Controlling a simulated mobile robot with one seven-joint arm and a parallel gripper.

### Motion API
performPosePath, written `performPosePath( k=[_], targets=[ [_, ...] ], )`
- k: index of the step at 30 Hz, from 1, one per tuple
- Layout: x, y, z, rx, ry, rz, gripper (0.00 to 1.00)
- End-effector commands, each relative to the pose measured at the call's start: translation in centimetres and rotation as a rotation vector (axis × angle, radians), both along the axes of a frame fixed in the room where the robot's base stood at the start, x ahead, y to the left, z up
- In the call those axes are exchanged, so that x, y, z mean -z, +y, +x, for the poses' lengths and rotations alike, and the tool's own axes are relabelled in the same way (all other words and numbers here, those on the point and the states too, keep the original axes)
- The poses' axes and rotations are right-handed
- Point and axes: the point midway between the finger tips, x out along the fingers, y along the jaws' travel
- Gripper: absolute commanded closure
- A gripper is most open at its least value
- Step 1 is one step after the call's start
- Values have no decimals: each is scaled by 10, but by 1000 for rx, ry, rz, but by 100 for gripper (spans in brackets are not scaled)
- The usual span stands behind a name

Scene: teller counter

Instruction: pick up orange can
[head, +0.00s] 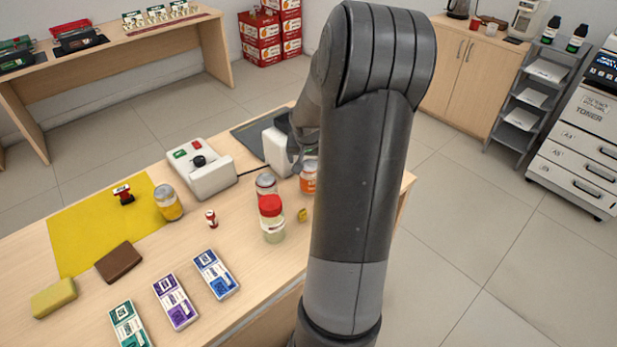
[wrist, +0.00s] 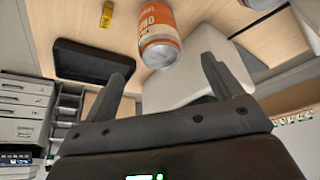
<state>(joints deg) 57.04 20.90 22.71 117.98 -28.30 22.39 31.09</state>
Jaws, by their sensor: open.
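The orange can (head: 308,182) stands on the wooden counter, partly hidden behind my arm in the head view. In the wrist view the orange can (wrist: 158,38), with a silver end and white lettering, lies beyond my fingertips, roughly centred between them. My gripper (wrist: 164,80) is open with nothing between its fingers. In the head view my gripper is mostly hidden by my arm, close to the can. I cannot tell the exact gap.
A jar with a red lid (head: 271,207) stands left of the can, with a silver-topped can (head: 266,184) behind it. A small yellow object (head: 302,215) lies nearby. A white device (head: 203,168) sits farther left. In the wrist view a black tray-like object (wrist: 94,64) lies left of the can.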

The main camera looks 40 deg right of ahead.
Motion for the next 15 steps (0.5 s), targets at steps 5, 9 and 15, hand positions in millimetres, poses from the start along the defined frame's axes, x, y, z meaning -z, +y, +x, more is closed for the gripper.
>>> performPosePath(
  k=[5,9,15],
  targets=[
    [25,-6,8,-3,2,2,15],
    [37,-10,11,-3,2,0,15],
    [48,-13,14,-3,3,1,15]
  ],
)
